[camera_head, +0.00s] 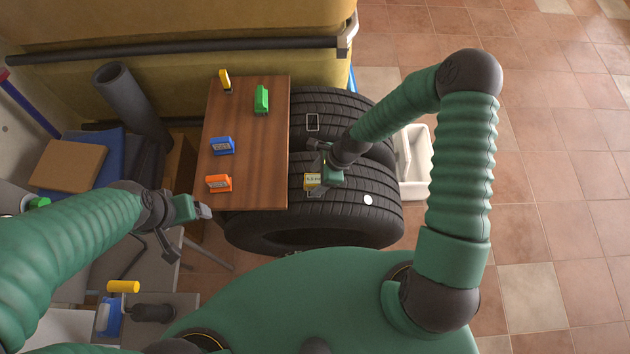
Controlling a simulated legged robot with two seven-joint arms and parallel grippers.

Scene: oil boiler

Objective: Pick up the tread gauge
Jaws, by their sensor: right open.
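A small yellow-and-white piece with a tiny label, which looks like the tread gauge (313,181), is at the near tire's upper face. My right gripper (322,170) is right at it, with its jaws open. I cannot tell whether the piece lies between the fingers or touches them. My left gripper (203,211) is at the near left corner of the wooden board, away from the gauge. Whether its jaws are open is unclear at this size.
Two black tires (260,231) lie beside and partly under the wooden board (247,150). Yellow (225,80), green (262,99), blue (221,146) and orange (218,183) items stand on the board. A white disc (368,200) is on the near tire. A white bin (417,160) is at right.

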